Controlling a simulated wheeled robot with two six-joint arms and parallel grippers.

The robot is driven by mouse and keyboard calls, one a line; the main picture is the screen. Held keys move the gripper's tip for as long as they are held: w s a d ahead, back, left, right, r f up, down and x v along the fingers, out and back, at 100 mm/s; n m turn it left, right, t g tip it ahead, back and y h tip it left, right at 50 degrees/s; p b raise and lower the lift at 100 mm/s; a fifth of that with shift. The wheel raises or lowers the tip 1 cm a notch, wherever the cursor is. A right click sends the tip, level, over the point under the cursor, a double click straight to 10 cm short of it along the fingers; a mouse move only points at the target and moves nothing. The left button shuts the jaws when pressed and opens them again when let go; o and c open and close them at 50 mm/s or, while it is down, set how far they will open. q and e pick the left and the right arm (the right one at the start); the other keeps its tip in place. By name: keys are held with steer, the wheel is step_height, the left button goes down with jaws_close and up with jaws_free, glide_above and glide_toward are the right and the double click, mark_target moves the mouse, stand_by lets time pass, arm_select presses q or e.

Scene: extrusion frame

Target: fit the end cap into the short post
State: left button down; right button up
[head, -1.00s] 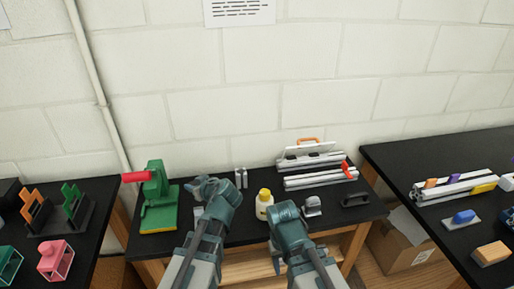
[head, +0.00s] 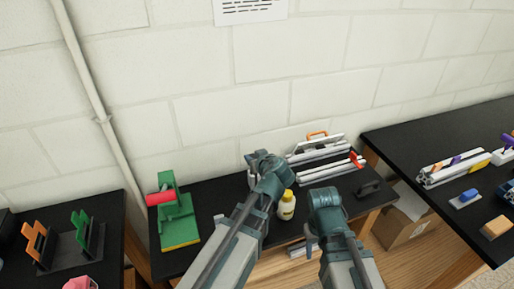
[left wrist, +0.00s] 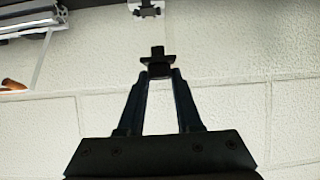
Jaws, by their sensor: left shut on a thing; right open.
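My left gripper (head: 258,160) is over the back of the middle black table, near the wall. In the left wrist view its fingers (left wrist: 159,76) are shut on a small black end cap (left wrist: 157,58), which sticks out past the fingertips. Beyond the cap, at the top edge of that view, is a light metal profile end with dark slots, apparently the short post (left wrist: 147,8); there is a visible gap between them. In the head view the post is hidden behind my left gripper. My right gripper (head: 311,238) is open at the table's front edge.
A green press with a red handle (head: 173,222) stands left. A yellow-capped bottle (head: 287,207) stands between my arms. Silver extrusions (head: 328,170) lie at the back right, with a black handle (head: 369,188) beside them. The black table between press and left arm is mostly clear.

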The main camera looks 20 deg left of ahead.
arm_select(q)
steer(key=shift+w+d+r, duration=0.15)
steer(key=shift+d+r, duration=0.25)
steer(key=shift+r, duration=0.1)
steer(key=shift+f, duration=0.2)
arm_select(e)
steer(key=shift+r, duration=0.35)
arm_select(q)
steer(key=b, duration=0.5)
glide_above(253, 179)
steer(key=w, duration=0.1)
steer(key=shift+w+d+f, duration=0.1)
steer(key=shift+d+f, duration=0.1)
steer(key=shift+f, duration=0.95)
steer(key=shift+d+f, duration=0.2)
steer(key=shift+f, duration=0.95)
arm_select(e)
steer(key=shift+f, duration=2.35)
arm_select(q)
steer(key=shift+f, duration=0.25)
arm_select(e)
steer(key=shift+f, duration=0.2)
arm_select(q)
steer(key=shift+f+b, duration=0.65)
steer(key=shift+b, duration=0.2)
arm_select(e)
steer(key=shift+f, duration=0.65)
arm_select(q)
steer(key=c, duration=0.5)
jaws_free()
